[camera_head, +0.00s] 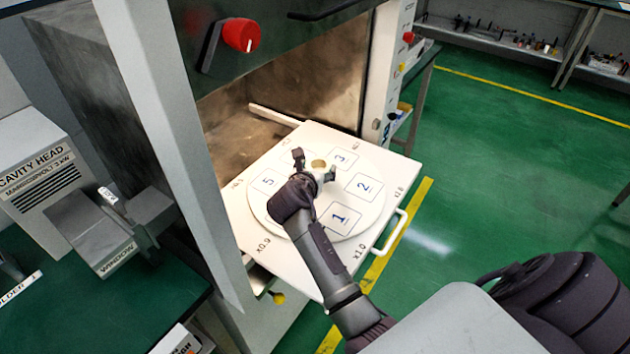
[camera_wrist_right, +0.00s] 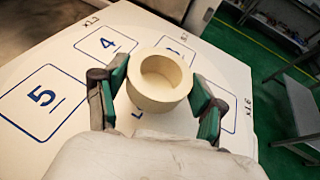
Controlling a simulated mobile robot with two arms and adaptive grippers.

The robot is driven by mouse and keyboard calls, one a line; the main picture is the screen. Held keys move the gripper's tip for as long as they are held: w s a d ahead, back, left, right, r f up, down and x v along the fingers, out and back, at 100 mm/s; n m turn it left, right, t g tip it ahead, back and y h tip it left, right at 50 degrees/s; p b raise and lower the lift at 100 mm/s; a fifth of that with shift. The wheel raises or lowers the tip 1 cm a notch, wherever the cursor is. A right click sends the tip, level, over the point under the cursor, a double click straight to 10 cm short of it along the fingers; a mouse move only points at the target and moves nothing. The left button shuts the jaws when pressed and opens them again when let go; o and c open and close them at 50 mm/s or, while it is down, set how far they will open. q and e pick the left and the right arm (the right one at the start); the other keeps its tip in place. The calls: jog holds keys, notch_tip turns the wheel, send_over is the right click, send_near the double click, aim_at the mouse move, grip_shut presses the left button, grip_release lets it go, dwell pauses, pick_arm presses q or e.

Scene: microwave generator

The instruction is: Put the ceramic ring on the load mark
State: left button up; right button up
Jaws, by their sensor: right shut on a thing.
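The ceramic ring (camera_wrist_right: 160,80) is cream, thick-walled and round with a wide hollow; in the head view its tan top (camera_head: 319,164) shows between the fingers. My right gripper (camera_head: 314,166) is shut on it from both sides, over the middle of a white round plate (camera_head: 270,210). In the right wrist view the green-padded fingers (camera_wrist_right: 160,102) flank the ring, which looks upright. A letter "L" shows on the plate beside the ring; the rest of that mark is hidden. I cannot tell whether the ring touches the plate. My left gripper is out of view.
Numbered squares 1 (camera_head: 339,218), 2 (camera_head: 363,187), 3 (camera_head: 341,159) and 5 (camera_head: 268,181) surround the plate's middle; square 4 (camera_wrist_right: 106,43) shows in the wrist view. The white shelf (camera_head: 395,165) extends from the open cavity (camera_head: 280,80). A handle (camera_head: 392,232) is at its right edge.

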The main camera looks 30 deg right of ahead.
jog(key=shift+w+a+f, duration=0.1)
jog(key=shift+w+f, duration=0.05)
jog(key=shift+w, duration=0.1)
jog(key=shift+f, duration=2)
jog(key=shift+f, duration=0.1)
jog(key=o, duration=1.2)
jog(key=shift+o, duration=0.2)
jog(key=shift+s+a+r+p, duration=0.15)
jog(key=shift+a+r+p, duration=0.05)
jog(key=shift+r+p, duration=0.1)
jog(key=p+v, duration=0.8)
jog(key=v, duration=0.2)
jog(key=shift+s, duration=0.15)
jog(key=shift+s+a+r+p, duration=0.1)
jog(key=shift+s+a+p, duration=0.25)
jog(key=shift+a, duration=0.2)
